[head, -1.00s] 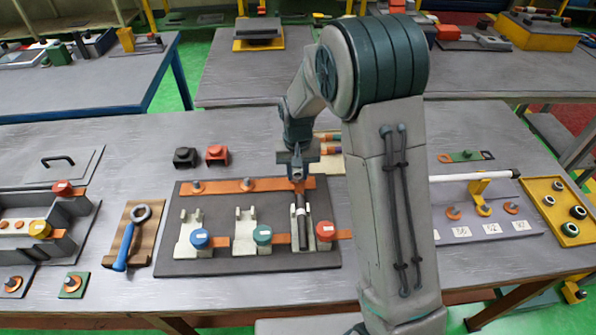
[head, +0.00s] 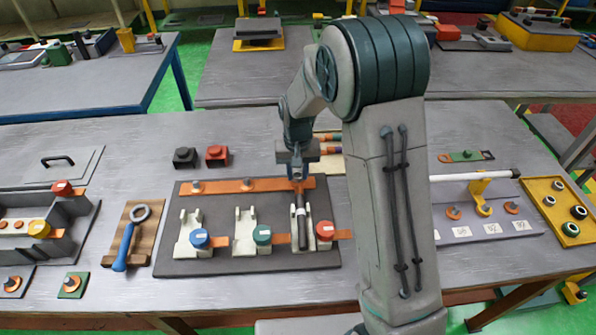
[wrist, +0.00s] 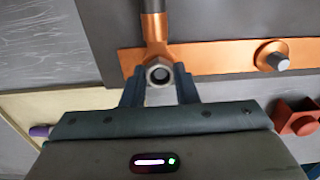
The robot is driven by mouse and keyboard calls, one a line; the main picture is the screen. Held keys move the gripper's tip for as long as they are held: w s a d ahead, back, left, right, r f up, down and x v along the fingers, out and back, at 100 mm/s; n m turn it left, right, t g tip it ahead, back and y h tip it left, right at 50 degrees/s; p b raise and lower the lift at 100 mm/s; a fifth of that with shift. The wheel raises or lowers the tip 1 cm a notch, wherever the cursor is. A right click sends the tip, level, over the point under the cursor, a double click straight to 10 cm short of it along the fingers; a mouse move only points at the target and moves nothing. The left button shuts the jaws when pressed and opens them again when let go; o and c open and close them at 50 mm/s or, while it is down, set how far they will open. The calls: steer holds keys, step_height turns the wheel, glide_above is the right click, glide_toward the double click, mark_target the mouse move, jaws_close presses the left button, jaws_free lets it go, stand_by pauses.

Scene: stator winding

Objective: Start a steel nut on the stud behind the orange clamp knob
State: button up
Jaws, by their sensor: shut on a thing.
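My gripper (wrist: 159,84) is shut on a steel nut (wrist: 159,73), with one finger on each side of it. The nut sits over the copper lug (wrist: 150,50) of a black cable (wrist: 154,22), at the orange bar (wrist: 215,57). The stud under the nut is hidden, so I cannot tell whether the threads engage. In the head view, my gripper (head: 298,180) is at the right end of the orange bar (head: 222,186), behind the red-orange clamp knob (head: 324,230). The black cable (head: 301,222) runs forward beside that knob.
A neighbouring stud (wrist: 277,60) stands on the bar. Blue (head: 199,238) and green (head: 262,234) clamp knobs are left on the dark board (head: 220,267). Black (head: 185,157) and red (head: 217,155) blocks stand behind it. A wrench (head: 131,238) lies left; a yellow tray (head: 549,215) is far right.

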steer(key=shift+s+f, duration=0.1)
steer(key=shift+f, duration=0.1)
steer(key=shift+m, duration=1.2)
steer(key=m, duration=0.4)
steer(key=o, duration=0.9)
steer(key=shift+o, duration=0.2)
steer(key=shift+r, duration=0.2)
steer(key=shift+r+p, duration=2.25)
steer(key=shift+r, duration=1.15)
